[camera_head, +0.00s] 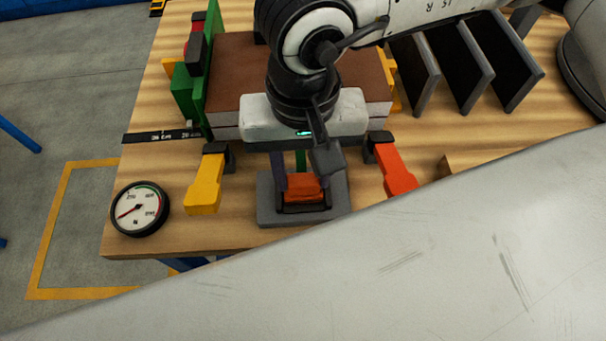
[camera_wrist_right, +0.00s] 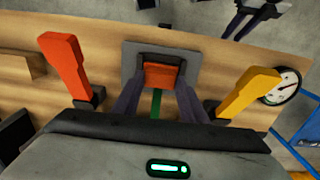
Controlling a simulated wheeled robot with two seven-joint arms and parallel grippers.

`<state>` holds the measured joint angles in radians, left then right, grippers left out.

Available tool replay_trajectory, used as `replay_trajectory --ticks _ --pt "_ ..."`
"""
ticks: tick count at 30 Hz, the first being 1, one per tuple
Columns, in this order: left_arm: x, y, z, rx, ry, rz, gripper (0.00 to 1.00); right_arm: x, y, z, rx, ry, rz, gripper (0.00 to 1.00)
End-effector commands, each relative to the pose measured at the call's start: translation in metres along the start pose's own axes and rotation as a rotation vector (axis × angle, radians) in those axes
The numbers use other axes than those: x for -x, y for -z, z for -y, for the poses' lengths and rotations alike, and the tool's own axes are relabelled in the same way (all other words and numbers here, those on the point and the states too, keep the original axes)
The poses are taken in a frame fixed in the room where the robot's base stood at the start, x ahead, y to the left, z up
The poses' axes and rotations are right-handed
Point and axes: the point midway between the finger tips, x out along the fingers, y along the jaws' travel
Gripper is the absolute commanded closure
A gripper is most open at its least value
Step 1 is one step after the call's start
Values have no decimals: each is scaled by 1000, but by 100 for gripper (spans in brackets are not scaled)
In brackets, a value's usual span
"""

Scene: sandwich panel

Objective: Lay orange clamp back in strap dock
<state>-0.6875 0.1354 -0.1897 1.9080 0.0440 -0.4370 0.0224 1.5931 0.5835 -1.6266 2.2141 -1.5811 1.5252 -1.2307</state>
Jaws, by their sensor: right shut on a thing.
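The orange clamp (camera_head: 303,188) is a small orange block at the strap dock, a grey base (camera_head: 264,212) with a dark raised frame, near the table's front edge. My right gripper (camera_head: 302,184) points down over the dock, shut on the orange clamp. The right wrist view also shows the clamp (camera_wrist_right: 160,76) between the fingertips, within the dark frame of the dock (camera_wrist_right: 133,62). I cannot tell whether the clamp rests on the base. A green strip (camera_wrist_right: 156,104) runs between the fingers.
A yellow handle (camera_head: 205,185) and a red-orange handle (camera_head: 396,170) flank the dock, in front of a brown-topped panel stack (camera_head: 236,62). A round gauge (camera_head: 139,209) lies at the front left. Dark upright plates (camera_head: 470,65) stand at the back right.

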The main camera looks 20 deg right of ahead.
Motion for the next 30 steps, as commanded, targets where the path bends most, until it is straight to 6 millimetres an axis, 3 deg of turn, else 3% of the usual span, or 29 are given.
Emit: replay_trajectory --ticks 15,30 --pt "-3 -4 0 -1 -1 0 69 89 1 1 0 3 -3 85" --pt "11 12 -2 -2 -2 -3 69 134 0 1 0 2 -1 85"
